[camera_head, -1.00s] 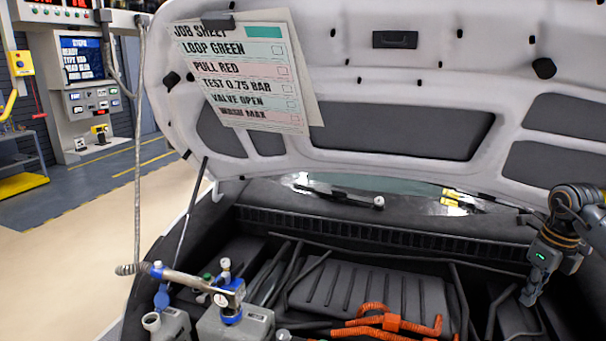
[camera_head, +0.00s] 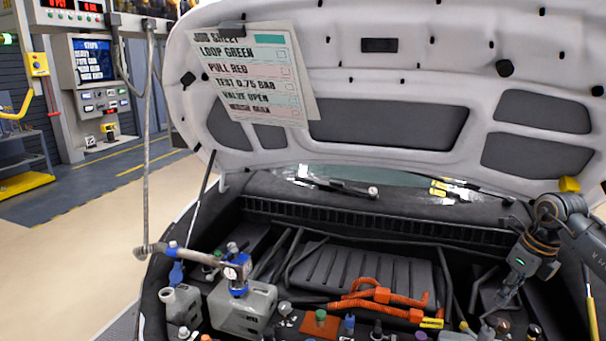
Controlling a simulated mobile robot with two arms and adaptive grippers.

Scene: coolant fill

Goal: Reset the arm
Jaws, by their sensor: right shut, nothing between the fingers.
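My right gripper (camera_head: 507,296) is at the right of the head view, at the end of my right arm (camera_head: 550,225). It points down over the right side of the engine bay. Its fingers are shut and hold nothing. A blue fill head with a round gauge (camera_head: 232,272) sits on the grey coolant tank (camera_head: 243,308) at the lower left. A grey hose (camera_head: 150,250) runs from it to the left and up. My left gripper is not in view.
The raised hood (camera_head: 390,75) spans the top, with a job sheet (camera_head: 250,75) clipped to it. Orange cables (camera_head: 375,294) and several caps lie in the bay. A prop rod (camera_head: 203,195) stands at left.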

